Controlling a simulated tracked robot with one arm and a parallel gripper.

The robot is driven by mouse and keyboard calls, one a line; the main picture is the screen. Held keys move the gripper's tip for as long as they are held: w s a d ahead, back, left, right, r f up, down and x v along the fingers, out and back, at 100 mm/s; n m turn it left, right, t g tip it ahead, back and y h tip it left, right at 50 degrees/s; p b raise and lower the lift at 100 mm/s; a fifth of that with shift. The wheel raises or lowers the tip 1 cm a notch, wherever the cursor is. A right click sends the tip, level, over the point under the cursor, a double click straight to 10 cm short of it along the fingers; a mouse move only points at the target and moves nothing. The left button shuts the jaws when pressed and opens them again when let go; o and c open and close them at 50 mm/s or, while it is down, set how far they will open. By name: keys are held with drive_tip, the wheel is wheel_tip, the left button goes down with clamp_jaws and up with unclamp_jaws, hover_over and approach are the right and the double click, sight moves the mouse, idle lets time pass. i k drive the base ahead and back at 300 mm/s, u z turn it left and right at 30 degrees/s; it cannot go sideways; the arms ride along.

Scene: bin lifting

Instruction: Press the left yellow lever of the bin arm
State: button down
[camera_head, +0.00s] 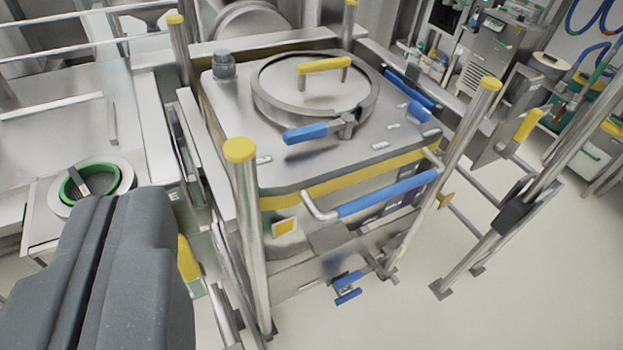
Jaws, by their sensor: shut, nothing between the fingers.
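My gripper (108,203) fills the lower left of the view, its two grey fingers shut together and empty. A yellow lever (187,258), the left one, shows just right of the fingers, beside the front left post. The fingers hide part of it, and I cannot tell whether they touch it. A second yellow lever (528,124) stands at the right side of the frame. Between them sits the steel bin (400,150), with a round lid (310,95) that has a yellow handle and a blue-gripped latch.
Yellow-capped posts (250,220) stand around the bin. A blue-gripped bar (385,195) crosses its front, with a blue clamp (347,287) below. A green ring (92,182) lies on the left bench. Pale floor (480,310) is open at the lower right.

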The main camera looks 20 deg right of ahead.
sight(193, 273)
drive_tip(key=u, duration=0.65)
drive_tip(key=k, duration=0.9)
drive_tip(key=z, duration=0.4)
drive_tip(key=i, duration=0.5)
drive_tip(key=u, duration=0.05)
